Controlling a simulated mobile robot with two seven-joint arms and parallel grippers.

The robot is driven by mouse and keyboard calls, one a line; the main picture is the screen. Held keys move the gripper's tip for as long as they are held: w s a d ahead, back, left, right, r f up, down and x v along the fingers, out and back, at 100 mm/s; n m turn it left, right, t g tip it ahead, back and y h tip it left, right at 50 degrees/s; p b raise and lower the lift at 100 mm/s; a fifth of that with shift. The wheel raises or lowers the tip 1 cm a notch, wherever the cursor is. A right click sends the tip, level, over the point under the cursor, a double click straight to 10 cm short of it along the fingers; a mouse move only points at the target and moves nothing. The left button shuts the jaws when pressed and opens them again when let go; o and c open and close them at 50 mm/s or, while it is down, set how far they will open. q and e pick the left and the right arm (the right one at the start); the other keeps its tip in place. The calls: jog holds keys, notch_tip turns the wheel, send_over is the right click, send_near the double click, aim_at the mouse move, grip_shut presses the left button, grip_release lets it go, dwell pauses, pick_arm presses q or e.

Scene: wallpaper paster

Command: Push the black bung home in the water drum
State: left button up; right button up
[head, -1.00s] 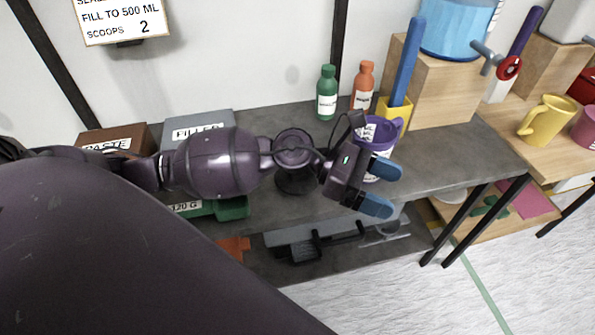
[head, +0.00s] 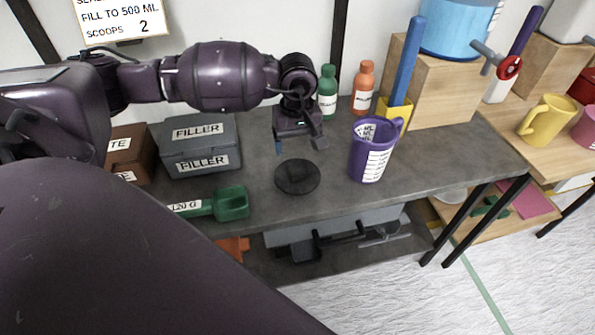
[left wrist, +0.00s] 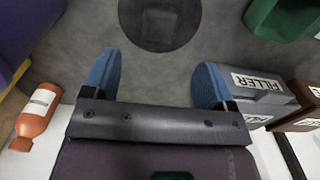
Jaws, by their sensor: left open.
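The light blue drum (head: 456,30) stands on a wooden block at the upper right, its top cut off by the picture edge. A grey tap-like fitting (head: 487,55) sticks out at its lower front. I cannot make out a black bung on it. My left gripper (head: 299,145) is well to the left of the drum, above the bench and pointing down. In the left wrist view it (left wrist: 157,82) is open, with nothing between its blue fingers. My right gripper is not in view.
A dark disc (head: 297,177) lies below my gripper. A purple jug (head: 369,160), green bottle (head: 327,95) and orange bottle (head: 363,88) stand to its right. Filler boxes (head: 201,145) and a green scoop (head: 231,204) are left. The bench front right is clear.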

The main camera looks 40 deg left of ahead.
aim_at(297, 167)
pick_arm(q)
notch_tip(297, 167, down, 8)
jog(key=shift+s+d+f, duration=0.1)
jog(key=shift+f, duration=0.15)
jog(key=shift+c, duration=0.2)
jog(key=c, duration=1)
